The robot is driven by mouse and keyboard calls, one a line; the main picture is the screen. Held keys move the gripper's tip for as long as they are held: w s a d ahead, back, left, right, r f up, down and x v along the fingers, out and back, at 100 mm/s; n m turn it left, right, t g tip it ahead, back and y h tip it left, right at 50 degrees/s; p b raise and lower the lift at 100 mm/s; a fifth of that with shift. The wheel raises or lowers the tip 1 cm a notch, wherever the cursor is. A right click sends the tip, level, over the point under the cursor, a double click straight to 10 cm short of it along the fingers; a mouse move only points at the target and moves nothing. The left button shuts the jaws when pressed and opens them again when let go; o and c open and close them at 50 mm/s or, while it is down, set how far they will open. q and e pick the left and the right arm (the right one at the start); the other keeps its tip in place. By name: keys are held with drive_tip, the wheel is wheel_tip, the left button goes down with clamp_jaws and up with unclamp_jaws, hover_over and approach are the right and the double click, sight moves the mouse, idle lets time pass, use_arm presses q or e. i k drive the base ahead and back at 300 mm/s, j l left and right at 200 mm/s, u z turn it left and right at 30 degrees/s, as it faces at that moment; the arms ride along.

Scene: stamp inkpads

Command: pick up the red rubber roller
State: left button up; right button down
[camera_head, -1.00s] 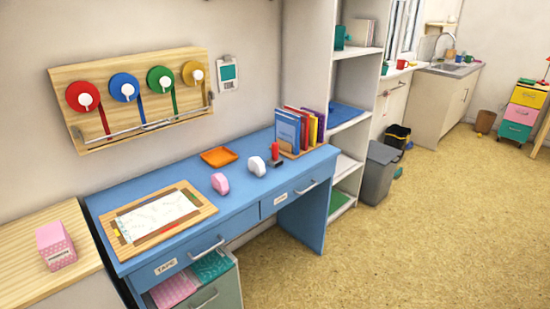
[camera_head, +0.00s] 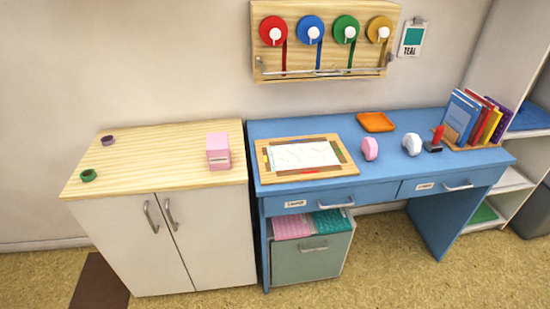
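A small red upright piece with a dark base (camera_head: 438,134) stands on the blue desk (camera_head: 385,178), at the right, in front of the row of books. It may be the red rubber roller, but it is too small to tell. No other likely roller shows on the desk. Neither of my grippers is in view.
A white dispenser (camera_head: 412,144), a pink dispenser (camera_head: 370,149), an orange tray (camera_head: 376,122) and a wooden board with paper (camera_head: 263,170) are on the desk. Books (camera_head: 462,114) stand behind. A white cabinet (camera_head: 125,235) adjoins at left, carrying a pink box (camera_head: 218,151).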

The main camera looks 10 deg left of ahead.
sight(434, 146)
drive_tip(key=l+u, duration=0.1)
drive_tip(key=u, duration=0.3)
drive_tip(key=i+l+u, duration=0.25)
drive_tip(key=l, duration=0.4)
drive_tip(key=l+u, duration=0.25)
drive_tip(key=l, duration=0.4)
drive_tip(key=l+u, duration=0.25)
drive_tip(key=l, duration=0.4)
drive_tip(key=i, duration=0.05)
